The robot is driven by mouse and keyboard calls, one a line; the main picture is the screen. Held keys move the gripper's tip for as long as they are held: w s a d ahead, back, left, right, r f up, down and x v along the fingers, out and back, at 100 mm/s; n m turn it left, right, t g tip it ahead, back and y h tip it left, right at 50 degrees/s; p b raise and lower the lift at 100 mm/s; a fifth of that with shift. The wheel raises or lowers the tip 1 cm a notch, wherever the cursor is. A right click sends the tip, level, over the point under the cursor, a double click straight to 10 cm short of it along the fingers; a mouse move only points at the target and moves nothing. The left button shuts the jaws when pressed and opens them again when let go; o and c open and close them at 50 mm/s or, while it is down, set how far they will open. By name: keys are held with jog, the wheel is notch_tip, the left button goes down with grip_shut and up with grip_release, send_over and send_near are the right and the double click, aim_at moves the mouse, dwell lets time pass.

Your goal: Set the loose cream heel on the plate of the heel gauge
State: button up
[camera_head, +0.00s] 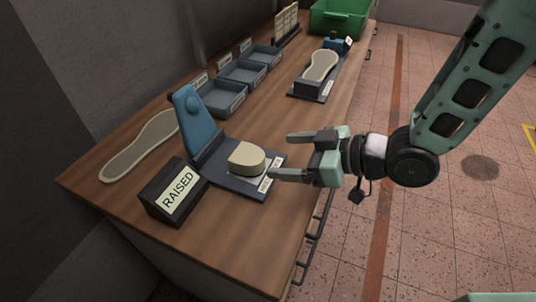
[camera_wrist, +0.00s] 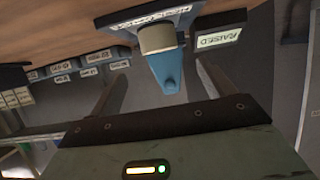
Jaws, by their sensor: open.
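The cream heel (camera_head: 246,158) rests on the plate of the heel gauge (camera_head: 228,183), in front of its blue upright (camera_head: 195,121). My gripper (camera_head: 281,155) is open and empty, its fingers pointing toward the heel from the right. The heel looks apart from both fingers; the near fingertip overlaps the plate's right edge in the picture. In the wrist view, the heel (camera_wrist: 158,39) shows beyond the gap between the open fingers, with the blue upright (camera_wrist: 167,75) beside it. The underside of the heel is hidden.
A black sign block reading RAISED (camera_head: 175,192) stands just in front of the gauge. A sole-shaped piece (camera_head: 139,146) lies at left. Grey trays (camera_head: 221,98), a second blue fixture holding a sole (camera_head: 320,68) and a green crate (camera_head: 338,20) stand farther back. The floor at right is open.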

jog(key=shift+v, duration=1.05)
jog(key=shift+w+d+f+h, duration=0.25)
jog(key=shift+d+h, duration=0.25)
jog(key=shift+h, duration=0.6)
jog(key=d+m+h, duration=0.1)
jog(key=h, duration=0.1)
jog(key=d+m+h, duration=0.1)
jog(key=d+h, duration=0.1)
jog(key=shift+s+r, duration=0.1)
jog(key=shift+s, duration=0.15)
jog(key=s+d+r+m+g+h, duration=0.2)
jog(key=s+d+h, duration=0.1)
jog(key=s, duration=0.4)
jog(key=s+d+r+m+g+h, duration=0.2)
jog(key=s+d+r+h, duration=0.1)
jog(key=s, duration=0.5)
jog(key=shift+d+m, duration=0.3)
jog(key=shift+d, duration=0.25)
jog(key=shift+r, duration=0.15)
